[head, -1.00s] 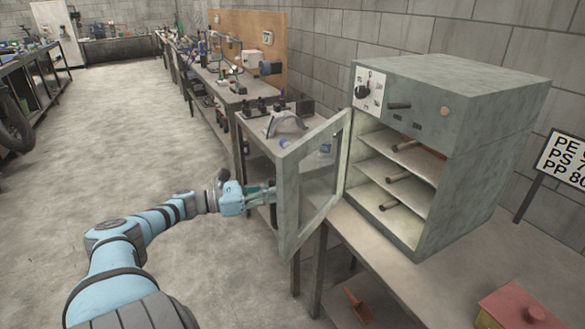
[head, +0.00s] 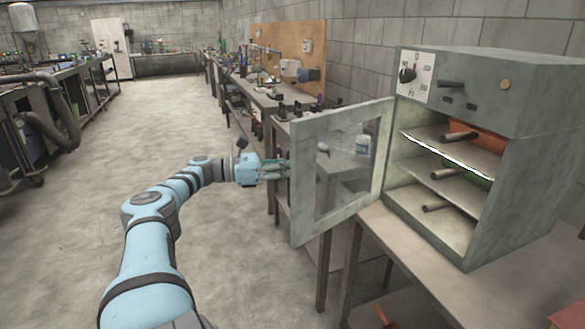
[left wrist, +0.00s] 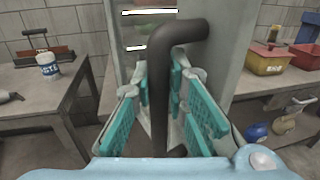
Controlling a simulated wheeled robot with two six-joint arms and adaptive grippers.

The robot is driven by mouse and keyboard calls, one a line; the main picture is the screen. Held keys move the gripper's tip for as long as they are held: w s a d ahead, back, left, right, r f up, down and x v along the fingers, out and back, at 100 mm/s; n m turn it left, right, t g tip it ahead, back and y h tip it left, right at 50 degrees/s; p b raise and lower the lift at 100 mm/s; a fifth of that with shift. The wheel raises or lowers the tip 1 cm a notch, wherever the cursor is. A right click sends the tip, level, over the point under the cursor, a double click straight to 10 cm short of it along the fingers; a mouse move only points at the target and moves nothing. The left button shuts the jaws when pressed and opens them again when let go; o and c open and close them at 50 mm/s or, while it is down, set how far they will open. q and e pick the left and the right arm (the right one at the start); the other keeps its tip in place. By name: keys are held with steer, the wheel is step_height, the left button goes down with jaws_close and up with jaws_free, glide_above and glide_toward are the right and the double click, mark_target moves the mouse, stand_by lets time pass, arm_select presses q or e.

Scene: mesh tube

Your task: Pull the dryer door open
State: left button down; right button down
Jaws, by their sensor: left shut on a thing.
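The dryer (head: 510,110) is a grey-green box on a table at the right of the head view. Its windowed door (head: 305,215) stands swung out wide to the left, showing the shelves inside. My left gripper (head: 284,170) reaches the door's outer edge side in the head view. In the left wrist view the teal-padded left gripper (left wrist: 163,100) is shut around a dark bent door handle (left wrist: 158,95), which runs upright between the fingers. The lower end of the handle is partly hidden. My right gripper is not in view.
The dryer's table (head: 425,265) extends toward the front right. A workbench (head: 255,98) runs along the wall behind the door. The concrete floor (head: 150,120) left of my arm is clear. In the left wrist view, red and yellow bins (left wrist: 268,58) stand at right.

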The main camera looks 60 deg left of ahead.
arm_select(q)
steer(key=c, duration=1.6)
jaws_free()
steer(key=shift+s, duration=0.1)
steer(key=shift+o, duration=0.2)
steer(key=v, duration=0.7)
steer(key=shift+s+a, duration=0.2)
